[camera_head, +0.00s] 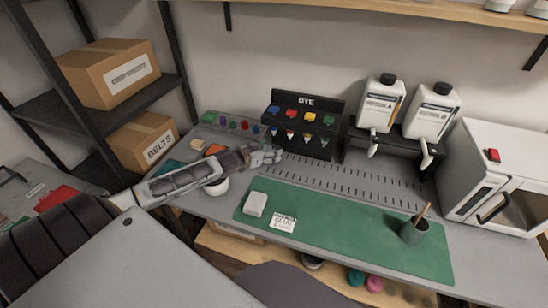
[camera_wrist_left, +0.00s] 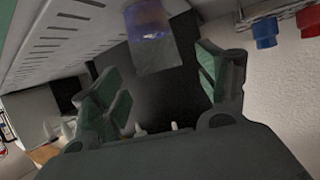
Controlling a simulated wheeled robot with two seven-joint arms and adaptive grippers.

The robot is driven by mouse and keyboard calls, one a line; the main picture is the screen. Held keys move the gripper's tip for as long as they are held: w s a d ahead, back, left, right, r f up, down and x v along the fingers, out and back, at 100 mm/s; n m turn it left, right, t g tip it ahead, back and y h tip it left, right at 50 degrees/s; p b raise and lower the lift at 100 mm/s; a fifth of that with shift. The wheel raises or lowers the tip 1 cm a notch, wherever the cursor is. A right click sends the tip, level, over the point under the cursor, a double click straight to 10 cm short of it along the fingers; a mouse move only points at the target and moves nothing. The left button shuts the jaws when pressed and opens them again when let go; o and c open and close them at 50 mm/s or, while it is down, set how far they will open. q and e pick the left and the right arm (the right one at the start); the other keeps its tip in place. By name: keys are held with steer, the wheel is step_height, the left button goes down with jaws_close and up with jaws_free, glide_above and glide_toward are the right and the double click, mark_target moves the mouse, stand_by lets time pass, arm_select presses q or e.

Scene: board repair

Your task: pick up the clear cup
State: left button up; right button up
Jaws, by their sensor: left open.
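My left gripper (camera_head: 267,157) reaches across the bench and stops just in front of the black dye rack. In the left wrist view, the gripper (camera_wrist_left: 157,72) is open, with its two green-padded fingers spread apart and nothing held between them. A clear cup (camera_wrist_left: 150,38) with a bluish-purple tint shows at the top of that view, beyond the fingers and roughly in line with the gap. I cannot tell how far it is from the fingertips. I cannot make out the cup in the head view, where the gripper may hide it. My right gripper is not in view.
The dye rack (camera_head: 322,101) holds several coloured pieces. A white bowl (camera_head: 217,187) sits under my left forearm. Two white dispensers (camera_head: 381,104) stand right of the rack. The green mat (camera_head: 330,226) carries a white block, a card and a dark cup (camera_head: 415,231) with a stick.

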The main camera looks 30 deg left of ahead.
mark_target(278, 148)
arm_select(q)
steer(key=shift+w+d+f, duration=0.1)
steer(key=shift+w+f, duration=0.1)
steer(key=shift+w, duration=0.25)
steer(key=shift+x, duration=0.9)
steer(key=shift+w+d+f, duration=0.1)
steer(key=shift+w+f, duration=0.05)
steer(key=shift+w, duration=0.1)
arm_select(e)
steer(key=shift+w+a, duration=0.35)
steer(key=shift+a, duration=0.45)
